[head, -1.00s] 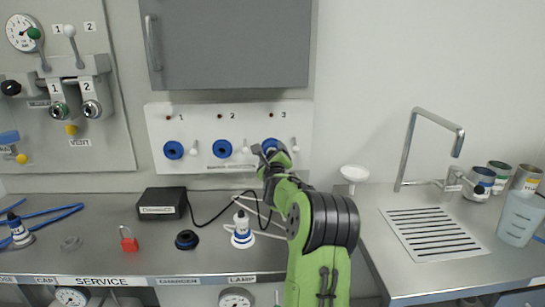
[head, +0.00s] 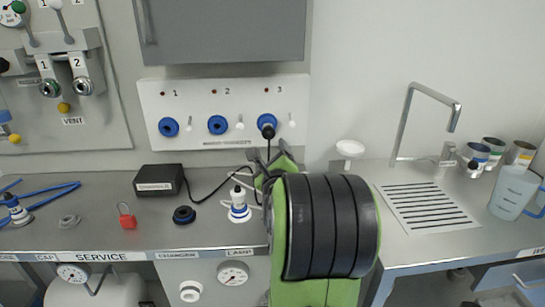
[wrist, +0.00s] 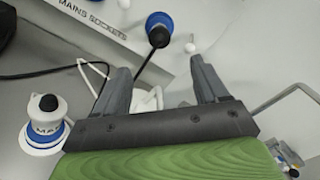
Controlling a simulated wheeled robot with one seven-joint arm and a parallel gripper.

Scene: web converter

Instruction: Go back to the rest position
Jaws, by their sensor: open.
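My gripper (wrist: 162,80) is open, with nothing between its two grey fingers in the wrist view. In the head view my green arm largely hides it, low in front of the wall panel. A black plug (head: 267,127) sits at blue socket 3 on the white panel (head: 225,95), its dark cable hanging down. This plug also shows in the wrist view (wrist: 158,35), beyond the fingers and apart from them.
The charger box (head: 158,180), a black round part (head: 184,215), a red padlock (head: 127,217) and a white-blue lamp connector (head: 238,206) stand on the grey bench. The lamp connector is close to my arm. A tap (head: 405,125) and drain grid (head: 428,208) are at right.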

